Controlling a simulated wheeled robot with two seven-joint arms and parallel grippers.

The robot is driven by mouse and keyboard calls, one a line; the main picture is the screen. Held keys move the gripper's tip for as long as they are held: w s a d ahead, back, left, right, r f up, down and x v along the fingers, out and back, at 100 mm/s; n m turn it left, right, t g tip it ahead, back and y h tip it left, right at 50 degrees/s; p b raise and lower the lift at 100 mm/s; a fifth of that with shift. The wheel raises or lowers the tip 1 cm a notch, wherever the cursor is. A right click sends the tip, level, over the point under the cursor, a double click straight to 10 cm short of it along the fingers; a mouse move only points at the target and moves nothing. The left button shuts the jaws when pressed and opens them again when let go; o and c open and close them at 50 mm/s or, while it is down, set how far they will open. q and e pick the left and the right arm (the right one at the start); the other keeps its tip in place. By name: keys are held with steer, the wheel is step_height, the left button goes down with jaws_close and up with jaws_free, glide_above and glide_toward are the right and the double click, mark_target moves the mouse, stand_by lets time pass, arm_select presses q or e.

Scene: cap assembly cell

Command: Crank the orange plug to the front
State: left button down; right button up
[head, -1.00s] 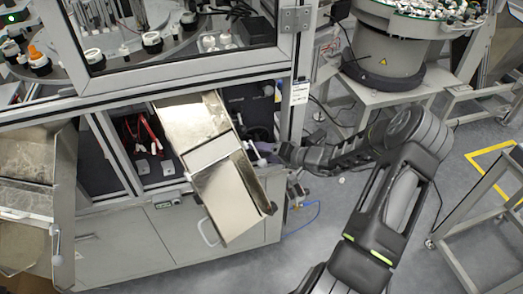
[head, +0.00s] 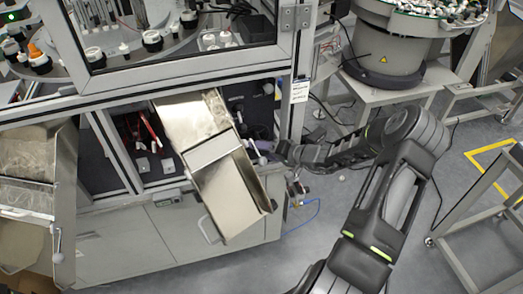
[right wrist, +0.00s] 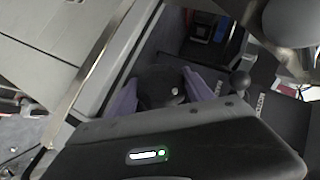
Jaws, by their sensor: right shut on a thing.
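My right gripper (head: 262,150) reaches into the open lower bay of the machine, beside the metal chute. In the right wrist view its purple fingers (right wrist: 165,88) are shut on a dark round knob (right wrist: 160,84), the hub of a hand crank. A small dark ball handle (right wrist: 240,81) shows to the right of the fingers. An orange plug (head: 34,51) stands on the round turntable (head: 108,62) at the upper left, behind the machine frame. My left gripper is not in view.
The metal chute (head: 228,195) slopes out close to the left of my right gripper. A frame post (head: 299,80) stands just behind it. A bowl feeder (head: 384,50) stands at the upper right. Grey floor is free at the lower middle.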

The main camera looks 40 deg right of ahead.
steer(key=shift+f+m+t+y+b, duration=0.3)
steer(key=shift+b, duration=0.85)
steer(key=m+t+y+b, duration=0.2)
steer(key=m+t+b, duration=0.2)
steer(key=b, duration=0.5)
steer(key=shift+f+m+y, duration=0.1)
steer(key=shift+m+y, duration=0.3)
steer(key=shift+m+t+b, duration=0.7)
steer(key=shift+m+b, duration=0.1)
steer(key=shift+b, duration=0.1)
steer(key=m+t+b, duration=0.2)
steer(key=m+t, duration=0.1)
steer(key=shift+m+h, duration=0.4)
steer(key=m+t+h+b, duration=0.1)
steer(key=m+t, duration=0.1)
steer(key=m, duration=0.1)
steer(key=shift+m+h, duration=0.4)
steer(key=m+h, duration=0.1)
steer(key=m+t+h, duration=0.1)
steer(key=m, duration=0.1)
steer(key=m+t+h, duration=0.1)
steer(key=shift+r+m+h+b, duration=0.25)
steer(key=shift+m+h+b, duration=0.05)
steer(key=shift+m+h, duration=4.5)
steer(key=shift+m, duration=0.4)
